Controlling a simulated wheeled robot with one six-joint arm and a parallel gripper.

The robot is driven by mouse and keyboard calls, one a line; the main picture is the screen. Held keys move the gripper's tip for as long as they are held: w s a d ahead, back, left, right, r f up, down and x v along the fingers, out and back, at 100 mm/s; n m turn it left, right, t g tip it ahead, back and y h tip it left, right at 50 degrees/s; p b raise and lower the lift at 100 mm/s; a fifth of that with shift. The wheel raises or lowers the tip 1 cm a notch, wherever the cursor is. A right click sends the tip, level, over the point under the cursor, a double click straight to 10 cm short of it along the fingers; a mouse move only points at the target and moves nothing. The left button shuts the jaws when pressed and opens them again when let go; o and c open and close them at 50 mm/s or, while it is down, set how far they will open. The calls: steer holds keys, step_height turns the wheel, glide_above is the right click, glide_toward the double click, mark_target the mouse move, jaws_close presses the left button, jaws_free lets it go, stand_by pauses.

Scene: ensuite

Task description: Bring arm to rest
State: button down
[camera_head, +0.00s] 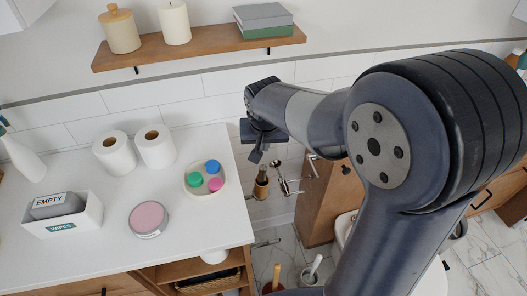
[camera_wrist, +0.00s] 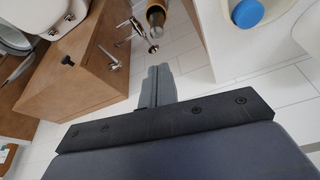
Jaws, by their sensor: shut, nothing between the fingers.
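My gripper (camera_head: 257,157) hangs at the end of my arm, just past the right edge of the white counter in the head view. Its fingers are together with nothing between them. In the wrist view my gripper (camera_wrist: 158,72) shows as two grey fingers side by side, pointing toward the gap between the counter and a wooden cabinet. My arm is raised and bent, filling the right side of the head view.
The white counter (camera_head: 100,255) holds two toilet rolls (camera_head: 157,150), a tray (camera_head: 191,188) with coloured caps, a pink-lidded tin (camera_head: 149,217) and a wipes box (camera_head: 62,222). A wooden cabinet (camera_head: 318,205) stands right. A shelf (camera_head: 200,48) hangs above.

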steer(key=shift+s+r, duration=0.2)
steer(key=shift+r, duration=0.4)
steer(key=shift+f, duration=0.1)
steer(key=x, duration=0.3)
steer(key=p+x, duration=0.1)
steer(key=x, duration=0.3)
steer(key=w+p+x, duration=0.1)
steer(key=x, duration=0.2)
steer(key=shift+a+f, duration=0.1)
steer(key=shift+w+a+f, duration=0.1)
steer(key=shift+w, duration=0.45)
steer(key=shift+s, duration=0.1)
